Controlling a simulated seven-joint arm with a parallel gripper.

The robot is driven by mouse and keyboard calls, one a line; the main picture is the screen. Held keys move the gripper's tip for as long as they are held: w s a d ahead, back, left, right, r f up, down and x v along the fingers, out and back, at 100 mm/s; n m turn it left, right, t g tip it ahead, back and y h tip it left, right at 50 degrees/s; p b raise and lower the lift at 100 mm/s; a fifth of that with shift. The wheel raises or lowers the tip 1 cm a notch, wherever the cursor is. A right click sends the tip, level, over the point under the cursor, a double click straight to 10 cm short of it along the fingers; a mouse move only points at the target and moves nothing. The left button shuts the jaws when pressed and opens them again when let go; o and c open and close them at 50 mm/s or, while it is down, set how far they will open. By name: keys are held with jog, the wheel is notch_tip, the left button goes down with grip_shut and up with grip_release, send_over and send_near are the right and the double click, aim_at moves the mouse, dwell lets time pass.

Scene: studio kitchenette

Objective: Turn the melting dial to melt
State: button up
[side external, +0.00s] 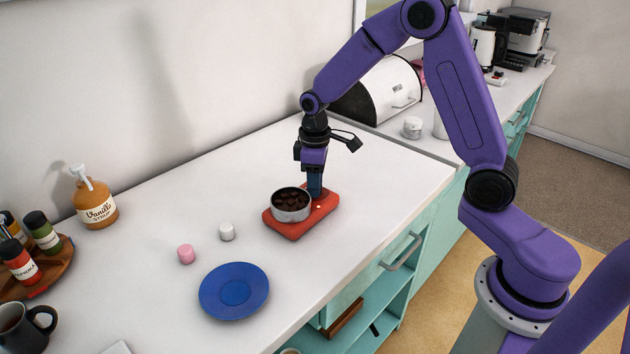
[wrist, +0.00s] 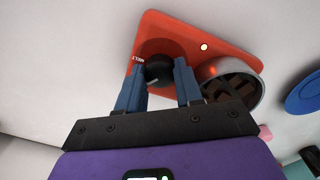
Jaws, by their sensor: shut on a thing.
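The melting pot's red base (side external: 284,229) stands on the white counter and also shows in the wrist view (wrist: 170,26). A round metal pot (side external: 291,209) with dark pieces in it sits on the base; it is at the right in the wrist view (wrist: 232,72). The black dial (wrist: 158,70) is on the base beside the pot, with a small white label at its left, too small to read surely. A small light (wrist: 204,47) glows on the base. My gripper (wrist: 163,77) points down over the dial, its blue fingers shut on it. In the side view my gripper (side external: 314,194) hides the dial.
A blue plate (side external: 234,291), a pink marshmallow-like piece (side external: 186,254) and a white one (side external: 227,232) lie left of the base. A vanilla syrup bottle (side external: 95,202) and a wooden tray (side external: 52,270) of spice jars stand further left. The counter behind the base is clear.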

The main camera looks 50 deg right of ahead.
jog(key=m, duration=0.5)
jog(key=shift+m, duration=0.3)
jog(key=m, duration=0.4)
jog(key=shift+m, duration=0.7)
jog(key=o, duration=1)
jog(key=shift+o, duration=0.2)
